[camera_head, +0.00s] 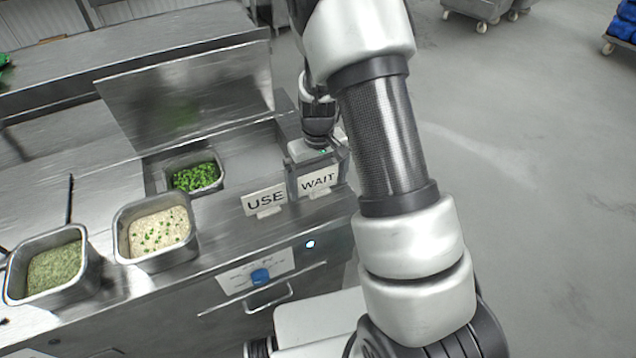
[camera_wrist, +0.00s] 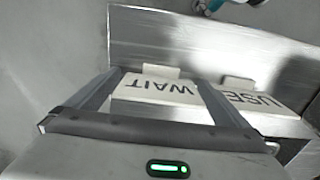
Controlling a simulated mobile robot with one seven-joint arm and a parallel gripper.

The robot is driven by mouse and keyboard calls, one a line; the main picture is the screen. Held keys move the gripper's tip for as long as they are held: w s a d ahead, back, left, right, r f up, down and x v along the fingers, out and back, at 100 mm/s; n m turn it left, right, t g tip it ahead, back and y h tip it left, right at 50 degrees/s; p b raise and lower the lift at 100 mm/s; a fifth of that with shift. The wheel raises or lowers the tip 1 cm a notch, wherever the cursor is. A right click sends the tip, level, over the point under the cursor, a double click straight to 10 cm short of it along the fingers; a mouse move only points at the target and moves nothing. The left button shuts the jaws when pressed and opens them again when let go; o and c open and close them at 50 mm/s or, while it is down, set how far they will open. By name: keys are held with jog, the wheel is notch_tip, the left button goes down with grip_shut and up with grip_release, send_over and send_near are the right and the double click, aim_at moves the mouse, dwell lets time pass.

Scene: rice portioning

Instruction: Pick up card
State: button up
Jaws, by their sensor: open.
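Two white cards stand at the counter's right end: the USE card (camera_head: 265,201) and the WAIT card (camera_head: 318,181). My gripper (camera_wrist: 160,82) is open, its fingers on either side of the WAIT card (camera_wrist: 158,91) in the wrist view. I cannot tell whether the fingers touch it. The USE card (camera_wrist: 252,98) is just outside the right finger in that view. In the head view my gripper is behind the WAIT card, and my arm hides part of that area.
A pan of green vegetables (camera_head: 220,187) sits in the counter. A pan of rice with green bits (camera_head: 120,252) and a pan of green herbs (camera_head: 92,291) stand at left. A raised metal panel (camera_head: 190,95) is behind. The floor at right is mostly clear.

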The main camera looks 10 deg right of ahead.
jog(key=c, duration=0.9)
jog(key=shift+r, duration=0.1)
